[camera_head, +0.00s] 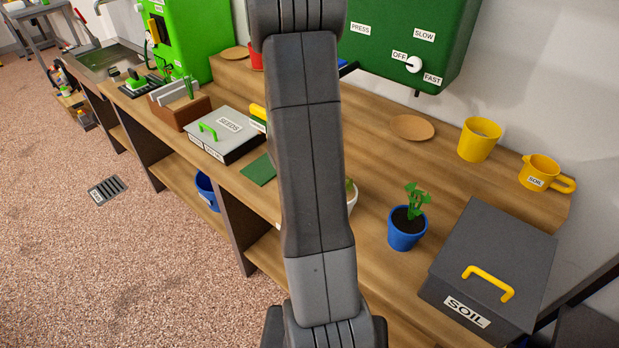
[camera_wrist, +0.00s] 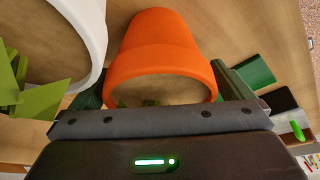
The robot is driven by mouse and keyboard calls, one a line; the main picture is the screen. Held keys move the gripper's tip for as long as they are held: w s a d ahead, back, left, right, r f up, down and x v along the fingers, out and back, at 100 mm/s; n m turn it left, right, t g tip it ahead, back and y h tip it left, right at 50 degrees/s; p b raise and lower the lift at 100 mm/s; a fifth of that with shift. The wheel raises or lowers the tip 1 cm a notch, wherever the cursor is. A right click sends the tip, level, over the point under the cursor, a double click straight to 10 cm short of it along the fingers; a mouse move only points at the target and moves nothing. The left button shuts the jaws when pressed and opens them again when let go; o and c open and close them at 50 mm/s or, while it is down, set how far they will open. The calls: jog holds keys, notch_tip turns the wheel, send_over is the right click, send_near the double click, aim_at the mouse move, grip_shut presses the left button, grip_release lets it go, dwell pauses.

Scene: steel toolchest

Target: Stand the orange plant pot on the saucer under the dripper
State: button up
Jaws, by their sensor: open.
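In the wrist view the orange plant pot (camera_wrist: 160,45) is close in front of my gripper (camera_wrist: 162,92), between its spread jaws. Its wide rim faces the camera and its narrow end points up in the picture. I cannot tell whether the jaws touch it. My arm hides the pot and gripper in the head view. The dripper appears to be the dark green wall box (camera_head: 410,35) with a white dial near OFF. A round brown saucer (camera_head: 412,127) lies empty on the raised shelf below its nozzle.
A white pot (camera_wrist: 75,30) with green leaves stands close left of the orange pot. In the head view, a blue potted plant (camera_head: 407,235), SOIL box (camera_head: 490,260), yellow pot (camera_head: 479,140) and yellow SOIL jug (camera_head: 541,174) stand right. A SEEDS box (camera_head: 226,130) is left.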

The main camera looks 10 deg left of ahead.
jog(key=p+v, duration=0.1)
jog(key=v, duration=1)
jog(key=shift+s+d+r, duration=0.1)
jog(key=shift+r, duration=0.2)
jog(key=shift+b, duration=0.8)
jog(key=shift+b, duration=0.75)
jog(key=shift+s+r+g+b, duration=0.15)
jog(key=shift+r+g+b, duration=0.3)
jog(key=shift+b, duration=0.5)
jog(key=x, duration=0.7)
jog(key=shift+f, duration=0.15)
jog(key=shift+w+d+x, duration=0.1)
jog(key=shift+w+x, duration=0.05)
jog(key=shift+x, duration=1.35)
jog(key=shift+w+d+x, duration=0.1)
jog(key=shift+w+x, duration=0.05)
jog(key=shift+x, duration=1.4)
jog(key=shift+a, duration=0.15)
jog(key=c, duration=1.3)
